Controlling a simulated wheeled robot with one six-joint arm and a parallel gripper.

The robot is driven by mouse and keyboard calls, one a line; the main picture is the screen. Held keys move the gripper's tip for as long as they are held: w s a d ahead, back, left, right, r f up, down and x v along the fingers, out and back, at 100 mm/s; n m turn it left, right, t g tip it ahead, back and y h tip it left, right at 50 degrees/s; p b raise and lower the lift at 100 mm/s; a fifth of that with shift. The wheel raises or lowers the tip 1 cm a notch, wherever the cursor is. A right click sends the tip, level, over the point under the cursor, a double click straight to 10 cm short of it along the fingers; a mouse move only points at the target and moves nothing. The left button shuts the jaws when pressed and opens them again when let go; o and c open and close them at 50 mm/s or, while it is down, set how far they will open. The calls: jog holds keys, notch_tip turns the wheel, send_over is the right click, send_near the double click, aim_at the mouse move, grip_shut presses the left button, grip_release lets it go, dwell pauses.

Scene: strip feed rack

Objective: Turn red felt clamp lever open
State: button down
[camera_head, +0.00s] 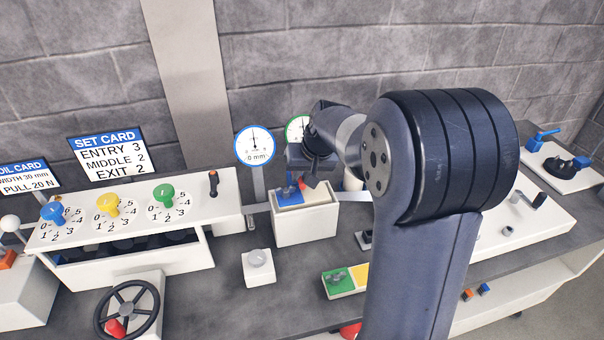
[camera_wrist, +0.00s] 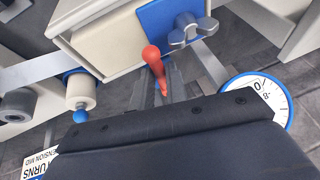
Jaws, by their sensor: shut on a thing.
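The red felt clamp lever (camera_wrist: 153,58) is a short red handle with a rounded end, standing by the white box (camera_wrist: 106,42) in the wrist view. My gripper (camera_wrist: 163,90) has its grey fingers shut on the lever, whose lower part is between them. In the head view my gripper (camera_head: 305,178) is above the white box (camera_head: 305,230) at the middle, and the arm hides part of this area. A blue plate (camera_wrist: 160,22) with a grey wing knob (camera_wrist: 192,29) is beside the lever.
A round dial (camera_head: 255,145) stands behind the box, and a dial (camera_wrist: 262,98) is near my gripper in the wrist view. A white roller (camera_wrist: 77,92) with a blue knob is on the left there. A knob panel (camera_head: 140,212) and handwheel (camera_head: 127,310) stand left.

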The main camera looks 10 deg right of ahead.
jog(key=shift+d, duration=0.1)
dwell(0.5)
jog(key=n, duration=0.1)
jog(key=d+n+y, duration=0.1)
jog(key=d+n+g+b, duration=0.1)
jog(key=n, duration=0.1)
jog(key=shift+w+y, duration=0.3)
jog(key=n, duration=0.2)
jog(key=w+d+n+g, duration=0.1)
jog(key=shift+d+n+y+p, duration=0.15)
jog(key=shift+n+y+p, duration=0.25)
jog(key=shift+w+d+n+g+p, duration=0.25)
jog(key=shift+w+n+g+p, duration=0.5)
jog(key=shift+n, duration=0.7)
jog(key=shift+w+d+n+g+p, duration=0.25)
jog(key=shift+w+n+g+p, duration=0.25)
jog(key=shift+n+p, duration=0.7)
jog(key=shift+w+d+n+g+p, duration=0.25)
jog(key=shift+w+n+g+p, duration=0.35)
jog(key=shift+n, duration=1.05)
jog(key=c, duration=1.4)
grip_release()
